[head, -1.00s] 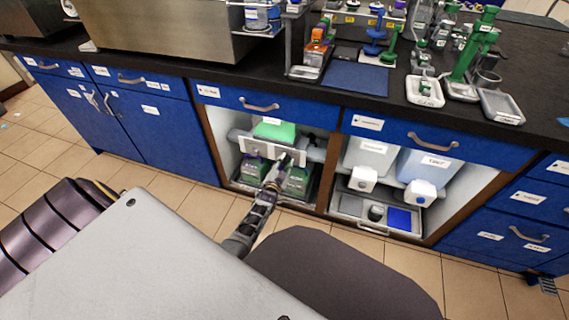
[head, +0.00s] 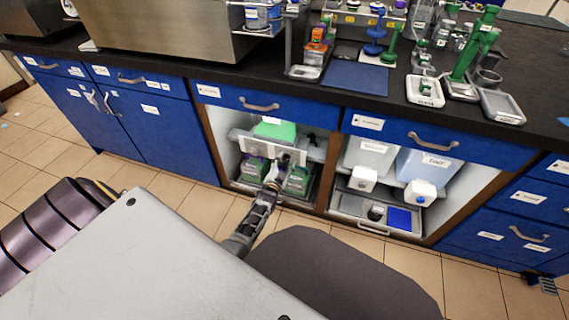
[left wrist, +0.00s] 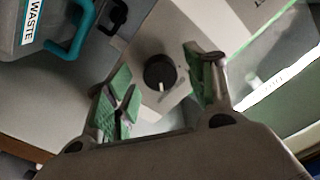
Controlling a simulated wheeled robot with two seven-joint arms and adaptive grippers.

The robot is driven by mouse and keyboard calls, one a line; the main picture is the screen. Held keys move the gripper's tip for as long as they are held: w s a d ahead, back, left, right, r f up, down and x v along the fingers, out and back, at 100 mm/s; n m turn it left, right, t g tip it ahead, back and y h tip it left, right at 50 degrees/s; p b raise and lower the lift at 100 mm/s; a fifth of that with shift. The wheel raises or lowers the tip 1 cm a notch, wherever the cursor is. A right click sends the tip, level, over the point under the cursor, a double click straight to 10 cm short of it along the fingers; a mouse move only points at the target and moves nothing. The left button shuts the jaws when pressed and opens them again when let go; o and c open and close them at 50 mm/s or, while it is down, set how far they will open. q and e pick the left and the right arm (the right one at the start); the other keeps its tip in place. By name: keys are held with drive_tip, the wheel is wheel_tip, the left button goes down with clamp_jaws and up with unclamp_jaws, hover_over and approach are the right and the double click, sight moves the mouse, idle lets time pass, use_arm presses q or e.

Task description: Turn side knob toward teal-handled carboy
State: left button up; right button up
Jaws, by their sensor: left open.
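In the left wrist view, the side knob (left wrist: 159,72) is a round black dial with a short white pointer mark on its lower part. It sits on a pale panel. My left gripper (left wrist: 157,86) is open, its green-padded fingers on either side of the knob in the picture; I cannot tell whether they touch it. The teal-handled carboy (left wrist: 28,42), grey with a "WASTE" label, is at the upper left. In the head view, my left gripper (head: 274,174) is at the open left cabinet bay, and the knob cannot be made out. My right gripper is not in view.
A brown divider (head: 329,175) separates the right bay, which holds pale carboys (head: 428,166). The black counter (head: 215,65) is above. Floor in front is clear.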

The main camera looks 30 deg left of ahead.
use_arm(q)
drive_tip(key=v, duration=0.7)
drive_tip(key=shift+s, duration=0.2)
idle(0.4)
drive_tip(key=shift+f, duration=0.1)
idle(0.5)
